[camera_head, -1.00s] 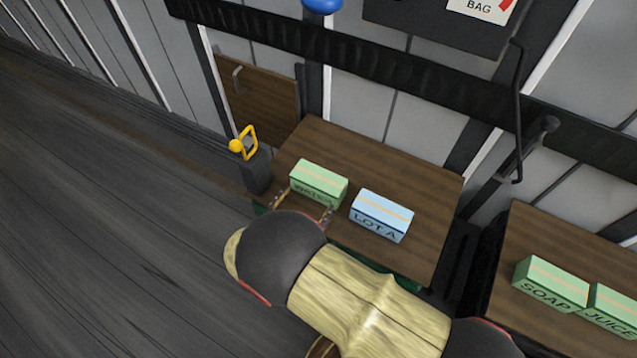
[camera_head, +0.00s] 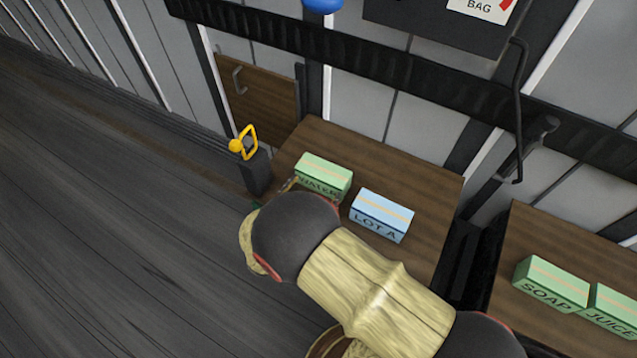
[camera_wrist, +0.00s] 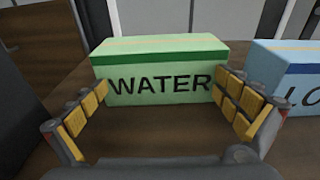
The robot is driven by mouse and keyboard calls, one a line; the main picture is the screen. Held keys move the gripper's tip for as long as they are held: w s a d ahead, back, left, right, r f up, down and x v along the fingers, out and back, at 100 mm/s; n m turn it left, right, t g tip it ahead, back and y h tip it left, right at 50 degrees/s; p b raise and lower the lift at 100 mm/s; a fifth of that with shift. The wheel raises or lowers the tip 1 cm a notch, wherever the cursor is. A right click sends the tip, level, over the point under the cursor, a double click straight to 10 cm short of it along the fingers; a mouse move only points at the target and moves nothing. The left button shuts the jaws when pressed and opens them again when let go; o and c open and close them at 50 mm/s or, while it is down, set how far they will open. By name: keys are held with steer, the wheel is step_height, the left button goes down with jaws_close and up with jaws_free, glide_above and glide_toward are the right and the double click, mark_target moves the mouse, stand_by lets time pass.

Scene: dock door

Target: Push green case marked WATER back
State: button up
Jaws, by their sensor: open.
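The green case marked WATER (camera_head: 323,177) sits upright on the brown wooden table (camera_head: 420,180), left of a blue case. In the wrist view the WATER case (camera_wrist: 160,72) stands straight ahead with its lettered face toward me. My gripper (camera_wrist: 162,95) is open, its yellow-padded fingers at either side of the lettered face. The fingertips look very close to the case; I cannot tell whether they touch it. In the head view my arm hides most of the gripper.
The blue case marked LOT A (camera_head: 382,216) stands close to the right of the WATER case. A dark post with a yellow handle (camera_head: 247,145) is at the table's left. Green SOAP (camera_head: 551,284) and JUICE (camera_head: 612,306) cases sit on another table. Bare tabletop lies behind the WATER case.

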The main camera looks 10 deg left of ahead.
steer(key=shift+r+b+x, duration=0.35)
steer(key=shift+r+x, duration=0.05)
steer(key=shift+x, duration=2.05)
steer(key=shift+r+b+x, duration=0.35)
steer(key=shift+x, duration=2.1)
steer(key=shift+r+b+x, duration=0.35)
steer(key=shift+r+x, duration=0.05)
steer(key=shift+x, duration=2)
steer(key=shift+f+p+v, duration=0.15)
steer(key=shift+p+v, duration=0.1)
steer(key=shift+v, duration=0.85)
steer(key=shift+f+p+v, duration=0.2)
steer(key=shift+p+v, duration=0.05)
steer(key=shift+v, duration=0.85)
steer(key=shift+f+p+v, duration=0.15)
steer(key=shift+p+v, duration=0.1)
steer(key=shift+v, duration=0.85)
steer(key=shift+s, duration=0.1)
